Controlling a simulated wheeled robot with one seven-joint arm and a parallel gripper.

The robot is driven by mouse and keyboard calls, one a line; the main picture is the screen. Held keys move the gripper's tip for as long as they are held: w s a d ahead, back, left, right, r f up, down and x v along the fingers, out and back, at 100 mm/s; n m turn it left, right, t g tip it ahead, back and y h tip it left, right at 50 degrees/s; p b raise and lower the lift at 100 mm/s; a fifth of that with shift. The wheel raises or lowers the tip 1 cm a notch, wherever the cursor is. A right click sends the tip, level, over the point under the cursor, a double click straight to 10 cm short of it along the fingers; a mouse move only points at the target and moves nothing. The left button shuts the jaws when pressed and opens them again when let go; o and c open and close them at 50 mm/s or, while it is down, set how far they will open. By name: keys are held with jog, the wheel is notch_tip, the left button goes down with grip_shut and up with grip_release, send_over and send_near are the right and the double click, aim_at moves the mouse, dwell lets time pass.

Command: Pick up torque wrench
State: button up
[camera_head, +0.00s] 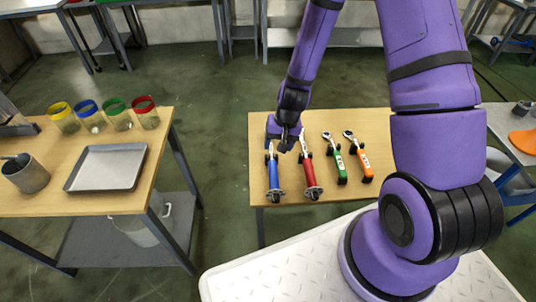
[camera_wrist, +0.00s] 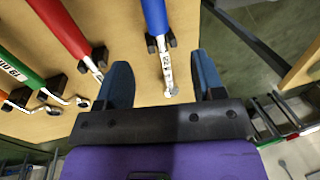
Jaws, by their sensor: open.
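Several wrench-like tools with coloured handles lie side by side on a wooden table; I cannot tell by label which is the torque wrench. The blue-handled tool (camera_head: 273,178) is leftmost, then the red-handled tool (camera_head: 309,174), the green one (camera_head: 335,162) and the orange one (camera_head: 358,158). My gripper (camera_head: 284,146) is over the far ends of the blue and red tools. In the wrist view my gripper (camera_wrist: 160,62) is open and empty. The metal end of the blue-handled tool (camera_wrist: 168,76) shows between its fingers, apart from both. The red-handled tool (camera_wrist: 62,28) lies outside the left finger.
The tools rest on small black holders on the wooden table (camera_head: 230,0). A left table holds a metal tray (camera_head: 107,168), a grey cup (camera_head: 27,175) and several colour-rimmed jars (camera_head: 117,115). Floor (camera_head: 220,200) lies open between the tables.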

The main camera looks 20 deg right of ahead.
aim_at(274, 163)
jog(key=f, duration=0.2)
jog(key=a+f, duration=0.1)
jog(key=f, duration=0.2)
jog(key=shift+w, duration=0.2)
jog(key=shift+s+a+f, duration=0.1)
jog(key=shift+a+f, duration=0.05)
jog(key=shift+f, duration=0.9)
jog(key=shift+s+a+f, duration=0.1)
jog(key=shift+f, duration=0.95)
jog(key=shift+a+f, duration=0.15)
jog(key=shift+f, duration=0.55)
jog(key=shift+w, duration=0.1)
grip_shut()
